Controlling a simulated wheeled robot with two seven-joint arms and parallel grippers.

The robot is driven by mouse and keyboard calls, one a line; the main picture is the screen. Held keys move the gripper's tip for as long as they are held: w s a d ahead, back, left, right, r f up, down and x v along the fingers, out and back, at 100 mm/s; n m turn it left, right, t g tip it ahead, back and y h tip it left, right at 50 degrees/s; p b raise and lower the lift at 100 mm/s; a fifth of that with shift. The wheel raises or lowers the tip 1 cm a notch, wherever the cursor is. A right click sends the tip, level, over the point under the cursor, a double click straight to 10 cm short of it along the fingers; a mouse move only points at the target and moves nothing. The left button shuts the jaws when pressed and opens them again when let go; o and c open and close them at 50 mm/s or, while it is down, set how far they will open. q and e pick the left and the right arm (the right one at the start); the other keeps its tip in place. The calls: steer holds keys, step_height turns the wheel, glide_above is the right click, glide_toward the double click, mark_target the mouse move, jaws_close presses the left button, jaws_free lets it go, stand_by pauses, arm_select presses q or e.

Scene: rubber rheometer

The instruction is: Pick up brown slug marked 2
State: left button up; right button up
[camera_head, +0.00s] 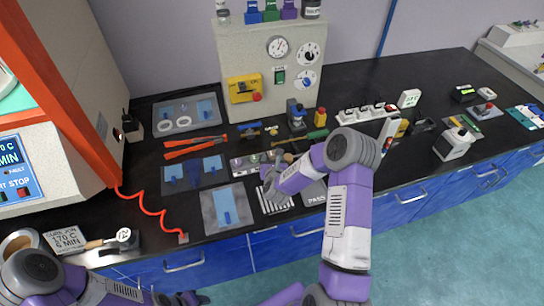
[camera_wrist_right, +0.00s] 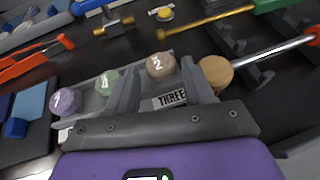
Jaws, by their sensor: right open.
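The brown slug marked 2 (camera_wrist_right: 160,66) stands in a grey tray (camera_wrist_right: 88,118) in the right wrist view. My right gripper (camera_wrist_right: 161,76) is open, with its two fingertips near the left and right of the brown slug; I cannot tell whether they touch it.
A label reading THREE (camera_wrist_right: 171,98) shows between the fingers. Red-orange pliers (camera_head: 195,146) lie behind left. Blue pieces on a grey mat (camera_head: 227,208) lie in front left. A beige panel with gauges (camera_head: 270,70) stands at the back.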

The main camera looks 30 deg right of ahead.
steer(key=shift+x, duration=0.9)
steer(key=c, duration=0.8)
